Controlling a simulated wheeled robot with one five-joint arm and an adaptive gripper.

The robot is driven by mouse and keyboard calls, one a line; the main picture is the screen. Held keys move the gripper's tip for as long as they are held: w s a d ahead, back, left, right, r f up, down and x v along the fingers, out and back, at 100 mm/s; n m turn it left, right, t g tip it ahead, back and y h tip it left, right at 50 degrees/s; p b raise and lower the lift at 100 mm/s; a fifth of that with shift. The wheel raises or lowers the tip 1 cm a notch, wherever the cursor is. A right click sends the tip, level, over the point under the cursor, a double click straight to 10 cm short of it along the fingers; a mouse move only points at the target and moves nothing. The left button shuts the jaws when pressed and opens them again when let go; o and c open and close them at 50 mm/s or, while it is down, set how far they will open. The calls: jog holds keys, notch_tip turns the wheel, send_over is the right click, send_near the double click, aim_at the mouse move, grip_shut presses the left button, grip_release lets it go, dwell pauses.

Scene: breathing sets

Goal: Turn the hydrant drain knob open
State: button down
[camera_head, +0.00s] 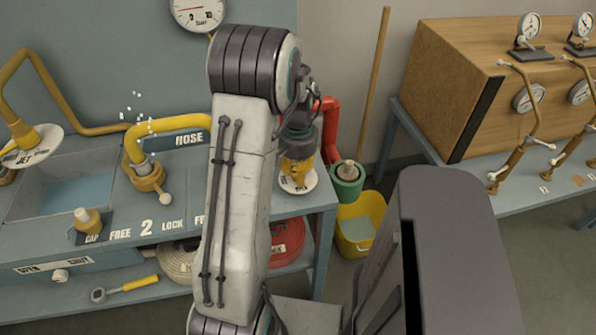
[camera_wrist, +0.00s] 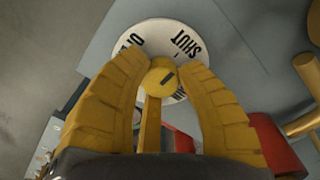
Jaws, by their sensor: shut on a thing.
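The drain knob (camera_wrist: 161,78) is a round yellow cap with a dark mark, on a yellow stem. It sits over a white round dial plate (camera_wrist: 160,33), where the word SHUT can be read; other lettering is partly hidden. My gripper (camera_wrist: 158,66) has its yellow fingers on both sides of the knob and is shut on it. In the head view my gripper (camera_head: 298,172) points down at the bench's right end, over the white plate (camera_head: 307,186). The knob itself is hidden there by my gripper.
A yellow hose pipe (camera_head: 150,130) and a basin (camera_head: 70,185) lie left. A wooden cabinet (camera_head: 470,80) stands right.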

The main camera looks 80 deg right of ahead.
jog(key=shift+f+n, duration=0.1)
jog(key=shift+n, duration=0.2)
jog(key=n+b, duration=0.1)
jog(key=n, duration=0.2)
jog(key=shift+a+n, duration=0.1)
jog(key=shift+n, duration=0.3)
jog(key=n, duration=0.4)
jog(key=shift+n+b, duration=0.3)
jog(key=shift+b, duration=0.05)
jog(key=n, duration=0.4)
jog(key=shift+f, duration=0.1)
jog(key=shift+n+b, duration=0.4)
jog(key=shift+n, duration=1.6)
jog(key=c, duration=0.8)
grip_release()
